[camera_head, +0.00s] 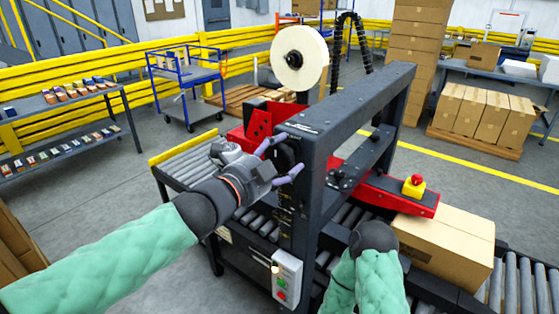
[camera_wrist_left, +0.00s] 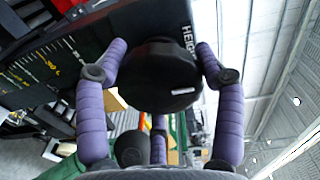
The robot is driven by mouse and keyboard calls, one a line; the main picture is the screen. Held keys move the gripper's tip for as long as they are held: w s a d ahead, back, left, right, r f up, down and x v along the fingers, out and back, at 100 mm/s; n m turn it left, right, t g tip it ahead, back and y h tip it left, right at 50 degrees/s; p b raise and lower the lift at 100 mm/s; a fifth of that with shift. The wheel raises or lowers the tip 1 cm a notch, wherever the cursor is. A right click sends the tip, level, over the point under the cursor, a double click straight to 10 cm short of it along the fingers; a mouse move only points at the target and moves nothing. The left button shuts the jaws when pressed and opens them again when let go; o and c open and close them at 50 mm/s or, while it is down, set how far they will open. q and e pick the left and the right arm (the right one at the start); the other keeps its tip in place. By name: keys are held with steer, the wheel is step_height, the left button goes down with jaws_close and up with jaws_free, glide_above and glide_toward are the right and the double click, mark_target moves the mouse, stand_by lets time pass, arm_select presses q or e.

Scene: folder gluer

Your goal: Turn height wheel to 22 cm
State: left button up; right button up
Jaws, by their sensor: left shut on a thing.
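The black height wheel (camera_wrist_left: 158,75) fills the middle of the left wrist view, with a small white mark near its lower edge. A white HEIGHT label (camera_wrist_left: 188,40) stands beside it on the dark panel. My left gripper (camera_wrist_left: 160,62) has its purple fingers closed on both sides of the wheel. In the head view my left gripper (camera_head: 283,157) is at the side of the machine's dark frame (camera_head: 310,135), mostly covering the wheel. A scale (camera_wrist_left: 45,70) with yellow marks runs along the panel; its pointer cannot be made out. My right gripper is not visible; only my right arm shows.
A cardboard box (camera_head: 450,240) lies on the roller conveyor at the right, near my right arm. A red emergency stop (camera_head: 414,181) sits on the red arm of the machine. A control box (camera_head: 287,276) with buttons hangs below my left gripper.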

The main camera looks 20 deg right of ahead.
arm_select(q)
steer(key=shift+s+r, duration=0.1)
steer(key=shift+r, duration=0.15)
steer(key=o, duration=1.2)
steer(key=shift+d, duration=0.15)
steer(key=shift+c, duration=0.2)
steer(key=shift+f, duration=0.15)
steer(key=v, duration=1.2)
steer(key=shift+f, duration=0.2)
